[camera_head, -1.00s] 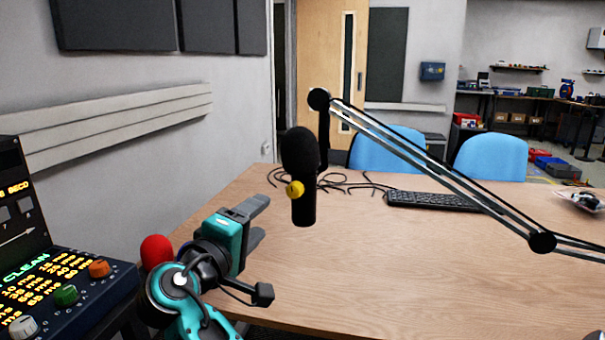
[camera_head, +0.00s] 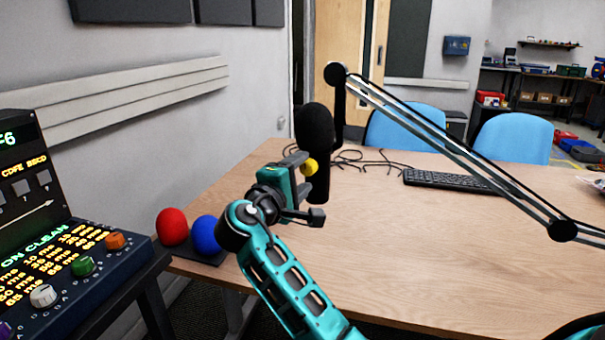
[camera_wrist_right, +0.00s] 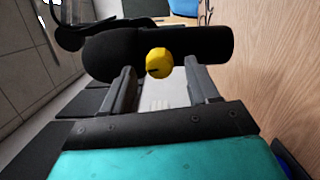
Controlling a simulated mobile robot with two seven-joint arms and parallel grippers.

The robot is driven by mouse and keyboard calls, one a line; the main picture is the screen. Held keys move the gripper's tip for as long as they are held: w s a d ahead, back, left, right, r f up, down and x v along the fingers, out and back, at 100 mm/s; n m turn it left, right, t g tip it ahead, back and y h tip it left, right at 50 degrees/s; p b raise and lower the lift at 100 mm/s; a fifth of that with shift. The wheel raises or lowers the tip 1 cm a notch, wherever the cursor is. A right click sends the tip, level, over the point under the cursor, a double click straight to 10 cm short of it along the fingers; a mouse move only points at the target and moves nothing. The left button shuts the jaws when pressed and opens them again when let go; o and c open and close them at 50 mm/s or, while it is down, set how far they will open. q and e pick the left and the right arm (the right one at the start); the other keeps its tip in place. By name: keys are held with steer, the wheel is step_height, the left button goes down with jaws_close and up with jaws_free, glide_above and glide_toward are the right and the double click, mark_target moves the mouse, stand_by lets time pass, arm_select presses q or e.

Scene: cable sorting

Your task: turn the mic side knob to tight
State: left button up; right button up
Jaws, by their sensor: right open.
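The black microphone (camera_head: 316,127) hangs upright from the boom arm, over the table's left part. Its yellow side knob (camera_head: 309,167) faces my right gripper. In the right wrist view the knob (camera_wrist_right: 159,63) shows a dark mark on its face and sits between the fingertips, with the microphone body (camera_wrist_right: 205,54) behind it. My right gripper (camera_head: 303,164) is open around the knob, a finger on each side, with gaps on both sides in the wrist view. I cannot tell how deep the fingers reach. My left gripper is not in view.
The boom arm (camera_head: 450,148) slants across the right. A keyboard (camera_head: 450,181) and loose cables (camera_head: 362,160) lie on the wooden table (camera_head: 430,255). Red (camera_head: 172,226) and blue (camera_head: 206,234) balls sit at its left edge, beside a control console (camera_head: 85,265).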

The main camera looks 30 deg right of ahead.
steer(key=shift+w+d, duration=0.35)
steer(key=shift+d, duration=0.25)
steer(key=c, duration=1)
steer(key=shift+f, duration=0.15)
steer(key=shift+c, duration=0.2)
steer(key=shift+m+b, duration=0.45)
steer(key=shift+m, duration=0.25)
